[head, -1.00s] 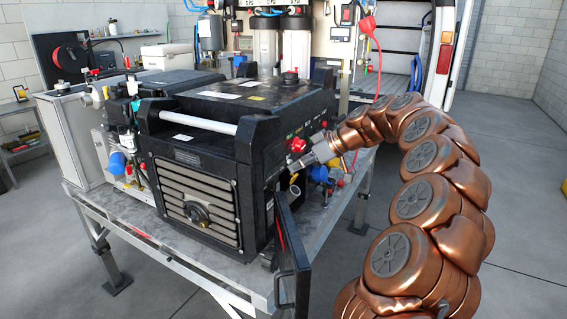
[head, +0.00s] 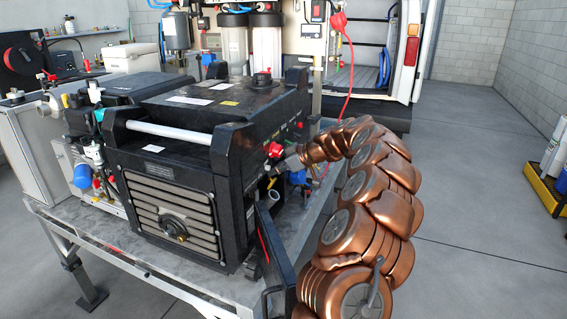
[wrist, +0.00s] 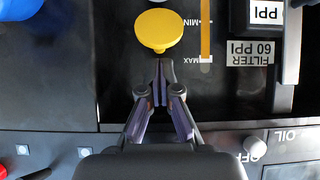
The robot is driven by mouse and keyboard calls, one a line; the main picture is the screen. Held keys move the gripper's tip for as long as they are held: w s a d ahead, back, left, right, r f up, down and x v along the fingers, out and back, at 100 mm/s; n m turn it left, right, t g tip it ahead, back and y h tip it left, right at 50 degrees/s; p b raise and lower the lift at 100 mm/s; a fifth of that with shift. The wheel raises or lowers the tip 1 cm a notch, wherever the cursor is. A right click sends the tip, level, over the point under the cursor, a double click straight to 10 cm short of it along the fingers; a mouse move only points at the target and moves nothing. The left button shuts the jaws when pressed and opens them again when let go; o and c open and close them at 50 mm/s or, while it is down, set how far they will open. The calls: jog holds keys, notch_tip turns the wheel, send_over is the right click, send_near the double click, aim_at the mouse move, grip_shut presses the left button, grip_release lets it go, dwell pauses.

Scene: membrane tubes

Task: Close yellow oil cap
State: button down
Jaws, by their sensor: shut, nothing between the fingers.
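The yellow oil cap (wrist: 160,30) shows in the wrist view as a round yellow top with a rim, against the dark panel of the machine. My gripper (wrist: 162,75) is shut and empty, with its fingertips just below the cap in that picture. I cannot tell for certain whether the tips touch the cap. In the head view, my copper arm reaches to the right side of the black machine (head: 180,190), and the fingertips are hidden there. The cap cannot be made out clearly in the head view.
A MIN/MAX level strip (wrist: 206,35) and a filter label (wrist: 250,52) lie right of the cap. A blue round part (wrist: 18,8) is at upper left. An open black door (head: 275,262) stands at the machine's front right. Open floor lies to the right.

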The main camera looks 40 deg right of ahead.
jog(key=shift+x, duration=0.8)
jog(key=shift+s+f+b, duration=0.1)
jog(key=shift+f+b, duration=0.15)
jog(key=shift+b, duration=0.55)
jog(key=shift+r, duration=0.15)
jog(key=shift+t+b, duration=0.3)
jog(key=shift+b, duration=0.05)
jog(key=shift+d, duration=0.1)
